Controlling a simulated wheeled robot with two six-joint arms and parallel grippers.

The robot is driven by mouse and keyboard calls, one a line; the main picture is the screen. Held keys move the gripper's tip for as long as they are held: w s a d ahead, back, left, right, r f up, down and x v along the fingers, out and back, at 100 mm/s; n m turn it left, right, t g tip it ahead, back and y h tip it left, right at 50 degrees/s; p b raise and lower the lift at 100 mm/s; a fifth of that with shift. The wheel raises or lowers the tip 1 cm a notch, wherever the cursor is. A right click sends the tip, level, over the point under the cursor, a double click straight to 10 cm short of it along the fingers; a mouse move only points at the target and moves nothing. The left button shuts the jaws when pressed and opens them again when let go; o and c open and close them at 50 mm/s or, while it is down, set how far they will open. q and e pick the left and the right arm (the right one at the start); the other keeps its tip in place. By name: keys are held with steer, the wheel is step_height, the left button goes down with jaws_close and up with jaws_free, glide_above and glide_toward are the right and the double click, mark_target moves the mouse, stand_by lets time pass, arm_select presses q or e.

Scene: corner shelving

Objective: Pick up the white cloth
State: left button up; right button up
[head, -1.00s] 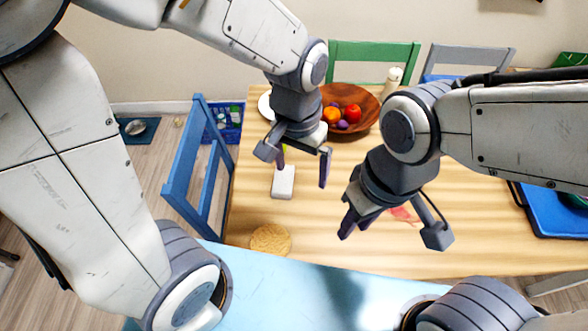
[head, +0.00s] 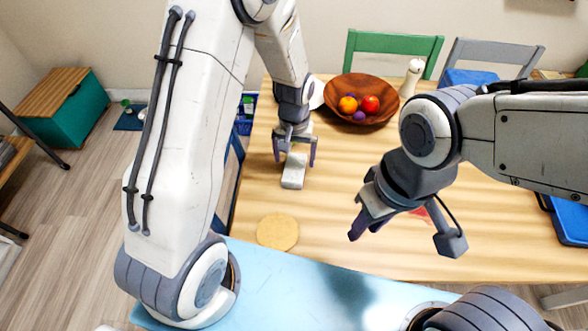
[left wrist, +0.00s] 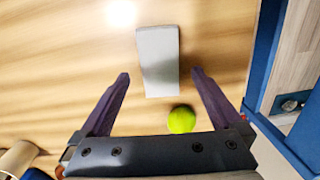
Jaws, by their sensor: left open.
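The white cloth (head: 292,178) looks like a folded, pale grey-white block. It lies flat on the wooden table, left of the middle. My left gripper (head: 295,160) is open and empty above its far end. In the left wrist view, the cloth (left wrist: 158,62) lies ahead of the gap between my two spread fingers (left wrist: 160,78), not visibly touched by them. My right gripper (head: 362,226) hangs over the table's middle, apart from the cloth.
A lime-green ball (left wrist: 181,119) lies close to the cloth's end. A wooden fruit bowl (head: 339,112) and a pepper mill (head: 411,78) stand at the back. A round tan mat (head: 277,232) lies near the front edge. A red item (head: 421,213) is partly hidden by my right gripper.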

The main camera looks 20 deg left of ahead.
mark_target(295, 167)
arm_select(q)
step_height(295, 167, down, 4)
steer(key=shift+r, duration=0.25)
steer(key=shift+c, duration=0.3)
steer(key=c, duration=1.3)
steer(key=shift+o, duration=0.2)
steer(key=shift+r, duration=0.1)
steer(key=shift+r, duration=0.6)
step_height(295, 167, up, 3)
steer(key=shift+f, duration=0.1)
steer(key=w+d+r, duration=0.7)
steer(key=d, duration=0.2)
steer(key=shift+d+b, duration=0.2)
steer(key=shift+b, duration=0.15)
